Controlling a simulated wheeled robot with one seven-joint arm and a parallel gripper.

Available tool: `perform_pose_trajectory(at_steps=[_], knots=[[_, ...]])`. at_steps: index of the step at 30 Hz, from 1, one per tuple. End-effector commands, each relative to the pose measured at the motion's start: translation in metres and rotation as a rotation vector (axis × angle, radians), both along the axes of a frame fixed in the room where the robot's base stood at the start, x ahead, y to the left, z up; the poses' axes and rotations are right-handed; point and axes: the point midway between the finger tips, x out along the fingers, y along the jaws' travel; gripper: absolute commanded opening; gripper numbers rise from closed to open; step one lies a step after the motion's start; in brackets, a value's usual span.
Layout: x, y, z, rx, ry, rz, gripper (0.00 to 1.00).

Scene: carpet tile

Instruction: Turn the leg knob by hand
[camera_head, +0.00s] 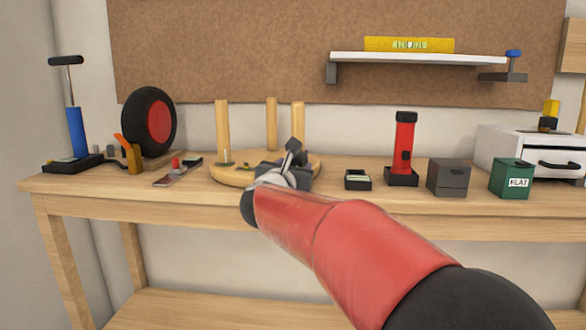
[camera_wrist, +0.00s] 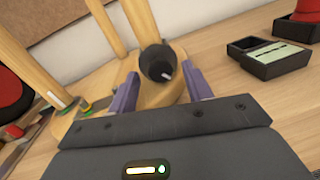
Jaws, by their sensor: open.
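An upturned round wooden stool (camera_head: 232,174) stands on the workbench with three pale legs pointing up; its legs also show in the wrist view (camera_wrist: 107,28). A dark round knob (camera_wrist: 157,62) with a small white mark on its face shows in the wrist view, in front of the stool. My gripper (camera_wrist: 159,72) is open, with one finger on each side of the knob. I cannot tell whether the fingers touch it. In the head view my gripper (camera_head: 288,163) is at the stool's front right edge and hides part of it; the knob is not clear there.
A red-hubbed wheel (camera_head: 150,122) and a blue pump (camera_head: 76,132) stand left. The bench's front strip is mostly clear.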

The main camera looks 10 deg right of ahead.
Motion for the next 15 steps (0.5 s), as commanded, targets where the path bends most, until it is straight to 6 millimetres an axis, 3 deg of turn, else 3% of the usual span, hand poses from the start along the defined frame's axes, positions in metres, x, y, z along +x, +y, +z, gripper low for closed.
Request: perform_pose_trajectory(at_steps=[7, 15], knots=[[-0.007, 0.004, -0.001, 0.0, 0.0, 0.001, 0.5], [-0.049, 0.023, -0.002, 0.0, -0.002, 0.002, 0.5]])
